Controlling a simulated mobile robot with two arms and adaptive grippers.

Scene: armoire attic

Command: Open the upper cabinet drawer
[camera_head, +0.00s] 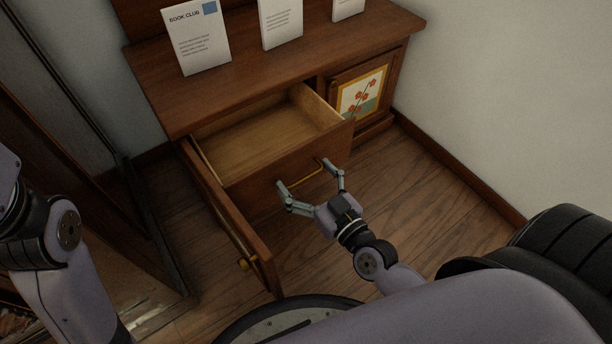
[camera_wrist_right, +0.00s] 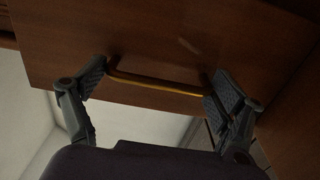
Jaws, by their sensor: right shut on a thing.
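The upper drawer (camera_head: 255,193) of the wooden cabinet (camera_head: 350,45) is pulled well out, and its empty inside shows. Its front carries a gold bar handle (camera_head: 305,179). My right gripper (camera_head: 303,174) is at the drawer front, with one finger at each end of the handle, shut on it lengthwise. In the right wrist view the handle (camera_wrist_right: 155,83) spans between the two fingers against the brown drawer front (camera_wrist_right: 150,40). My left arm shows at the left edge of the head view, but its gripper is out of view.
A cabinet door (camera_head: 228,215) with a gold knob stands open left of the drawer. A door with a flower picture (camera_head: 362,95) is at right. Cards, one reading "Book Club" (camera_head: 196,38), stand on top. Wooden floor (camera_head: 440,190) is clear at right, before the wall.

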